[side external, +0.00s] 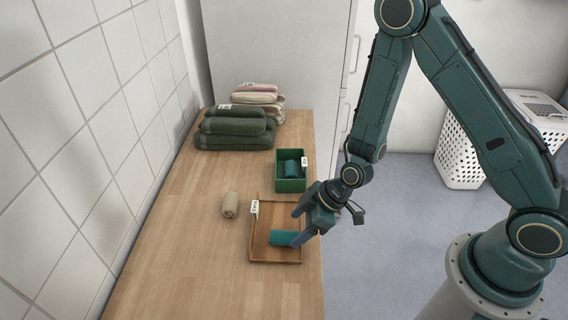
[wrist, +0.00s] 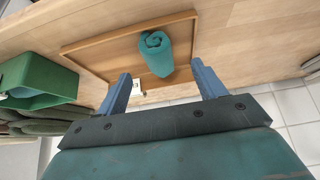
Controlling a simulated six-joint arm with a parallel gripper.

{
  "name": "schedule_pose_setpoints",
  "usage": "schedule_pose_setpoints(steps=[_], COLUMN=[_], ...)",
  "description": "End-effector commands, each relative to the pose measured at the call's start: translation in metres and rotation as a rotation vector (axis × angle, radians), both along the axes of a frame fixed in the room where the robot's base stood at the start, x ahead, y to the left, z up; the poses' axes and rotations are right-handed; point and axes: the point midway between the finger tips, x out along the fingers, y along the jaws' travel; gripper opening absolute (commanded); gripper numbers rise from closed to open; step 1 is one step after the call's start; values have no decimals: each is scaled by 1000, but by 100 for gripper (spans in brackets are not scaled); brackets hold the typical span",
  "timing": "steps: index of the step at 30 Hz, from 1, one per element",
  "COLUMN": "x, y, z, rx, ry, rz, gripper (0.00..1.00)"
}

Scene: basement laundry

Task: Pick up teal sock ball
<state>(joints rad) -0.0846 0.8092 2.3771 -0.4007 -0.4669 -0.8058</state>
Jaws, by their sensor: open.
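The teal sock ball (side external: 283,238) is a rolled bundle lying on its side in the shallow wooden tray (side external: 259,256). In the wrist view the teal sock ball (wrist: 157,54) sits ahead of my fingers, its spiral end showing. My gripper (side external: 300,226) is at the tray's right side, close to the sock ball. In the wrist view my gripper (wrist: 162,82) is open, with blue fingers set wide apart and nothing gripped. The ball's near end reaches toward the gap between the fingertips. Contact with the fingers cannot be told.
A green bin (side external: 291,184) holding a dark teal roll stands behind the tray. A beige roll (side external: 230,205) lies left of the tray. Folded green towels (side external: 234,133) and pale towels (side external: 257,95) are stacked at the back. The bench's front left is clear; a tiled wall borders it.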

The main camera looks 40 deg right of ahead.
Motion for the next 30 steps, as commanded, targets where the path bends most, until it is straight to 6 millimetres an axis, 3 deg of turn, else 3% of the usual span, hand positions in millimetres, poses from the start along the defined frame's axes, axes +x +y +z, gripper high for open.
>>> schedule_pose_setpoints(steps=[15,30], x=[17,19], y=[19,20], z=[-37,-41], rx=[-1,-1], ry=[1,-1], rz=[0,-2], gripper=[69,69])
